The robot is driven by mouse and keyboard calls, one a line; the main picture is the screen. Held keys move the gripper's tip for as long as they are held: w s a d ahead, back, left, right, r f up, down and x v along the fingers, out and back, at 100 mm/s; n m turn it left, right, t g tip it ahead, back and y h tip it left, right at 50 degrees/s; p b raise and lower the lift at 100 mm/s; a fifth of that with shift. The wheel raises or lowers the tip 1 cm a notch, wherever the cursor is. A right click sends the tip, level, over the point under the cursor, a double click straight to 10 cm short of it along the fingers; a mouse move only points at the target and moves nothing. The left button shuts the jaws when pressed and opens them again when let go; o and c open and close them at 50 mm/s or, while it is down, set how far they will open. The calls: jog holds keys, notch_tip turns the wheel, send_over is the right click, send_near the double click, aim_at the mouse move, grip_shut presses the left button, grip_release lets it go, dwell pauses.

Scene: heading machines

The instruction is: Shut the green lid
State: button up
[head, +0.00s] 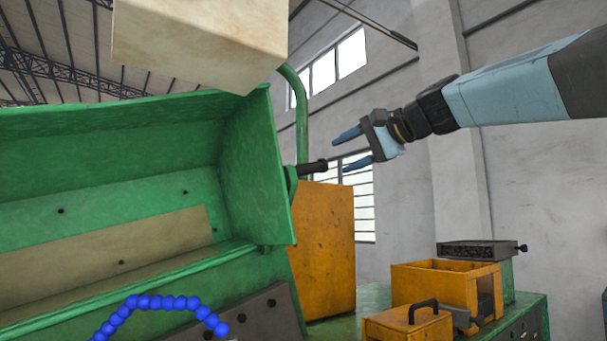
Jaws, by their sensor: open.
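The green lid (262,172) belongs to the large green machine at the left. It stands raised, with its hollow inner side facing me. A short black handle (312,167) sticks out to the right from the lid's right side. My gripper (342,153) comes in from the right, with its two blue fingers pointing left. The fingers are apart with nothing held between them. In the picture their tips are just right of the handle's end, one above it and one near its height. I cannot tell the gap in depth.
A cream block (200,40) hangs above the lid. An orange cabinet (325,245) stands behind the handle. An orange open box (445,285) and a black-handled orange box (408,325) are at lower right. A blue beaded hose (160,303) arches at the bottom.

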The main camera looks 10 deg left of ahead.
aim_at(301, 173)
jog(key=x, duration=1.4)
jog(key=shift+s+a+r, duration=0.1)
jog(key=shift+s+r, duration=0.05)
jog(key=shift+r, duration=0.15)
jog(key=shift+c, duration=0.2)
grip_shut()
jog(key=shift+d, duration=0.2)
jog(key=shift+a, duration=0.15)
